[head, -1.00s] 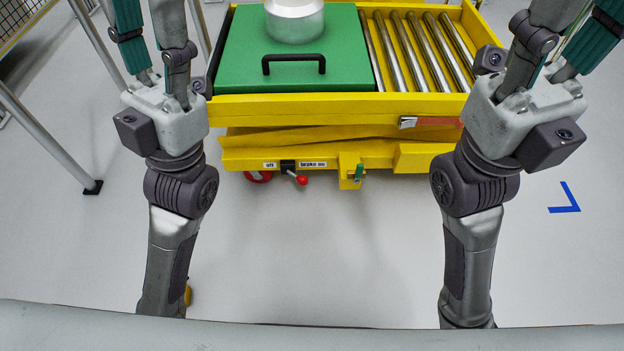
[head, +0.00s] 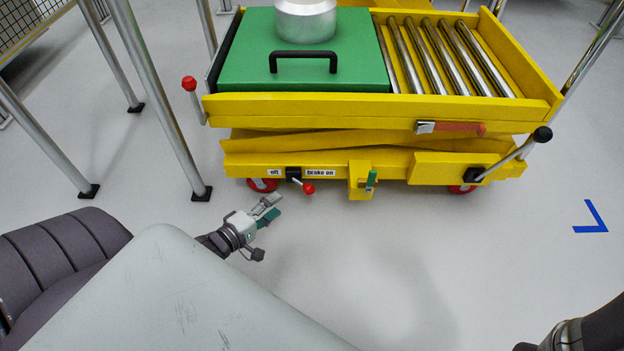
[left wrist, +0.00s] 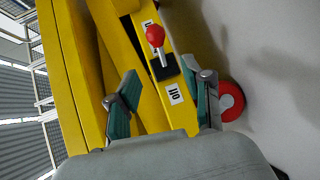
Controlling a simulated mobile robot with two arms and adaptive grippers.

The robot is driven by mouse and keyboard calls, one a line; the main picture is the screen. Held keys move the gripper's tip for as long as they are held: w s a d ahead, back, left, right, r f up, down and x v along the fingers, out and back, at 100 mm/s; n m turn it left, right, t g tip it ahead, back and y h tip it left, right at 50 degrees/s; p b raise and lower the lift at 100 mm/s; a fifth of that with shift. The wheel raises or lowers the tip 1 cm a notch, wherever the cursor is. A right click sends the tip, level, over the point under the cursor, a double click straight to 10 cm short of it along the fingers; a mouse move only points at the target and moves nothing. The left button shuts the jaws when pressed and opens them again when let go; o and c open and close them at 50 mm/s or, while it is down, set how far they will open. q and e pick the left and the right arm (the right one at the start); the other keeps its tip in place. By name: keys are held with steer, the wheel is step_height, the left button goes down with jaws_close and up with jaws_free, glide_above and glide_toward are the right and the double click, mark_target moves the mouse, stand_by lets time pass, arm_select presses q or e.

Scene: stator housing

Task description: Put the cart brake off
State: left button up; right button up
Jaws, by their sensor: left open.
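The brake lever has a red knob (head: 308,189) on a short metal rod and a black pivot block (head: 293,174) on the yellow cart's (head: 400,165) lower frame. It leans right, to the side of the "brake on" label (head: 321,173), away from the "off" label (head: 275,172). My left gripper (head: 276,206) is open and empty, just below and left of the knob. In the left wrist view, the red knob (left wrist: 155,36) lies beyond the open fingers (left wrist: 169,80), with the "off" label (left wrist: 174,95) between them. My right gripper is out of view.
The cart carries a green lid (head: 240,60) with a black handle and metal rollers (head: 440,55). A black-knobbed lever (head: 542,135) stands at its right, a red-knobbed one (head: 189,84) at its left. Metal posts (head: 160,100) stand left of the cart. The floor in front is clear.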

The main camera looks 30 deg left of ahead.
mark_target(302, 186)
arm_select(q)
steer(key=shift+b+x, duration=3.5)
steer(key=shift+x, duration=2.5)
steer(key=shift+d, duration=0.1)
steer(key=shift+s, duration=0.1)
jaws_close()
